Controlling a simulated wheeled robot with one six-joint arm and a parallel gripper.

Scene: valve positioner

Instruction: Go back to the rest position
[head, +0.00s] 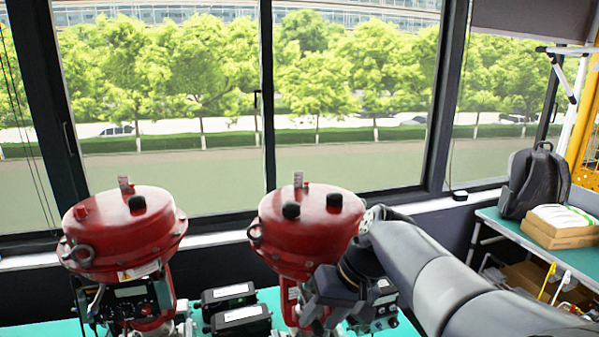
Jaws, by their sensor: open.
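Two red valve actuators stand side by side on a teal bench (265,297), the left valve (125,230) and the right valve (308,225). My arm comes in from the lower right. My gripper (318,318) is low in front of the right valve's lower body, open, with its fingertips near the bottom edge of the view. It covers part of that valve's positioner (383,308). I cannot tell whether the fingers touch anything. The left valve's positioner (130,303) shows clearly.
Two black boxes (240,318) sit between the valves. Windows and a sill (215,240) run behind. At right, a side table (575,258) bears a black backpack (537,182) and a cardboard box (558,232). The space above the valves is free.

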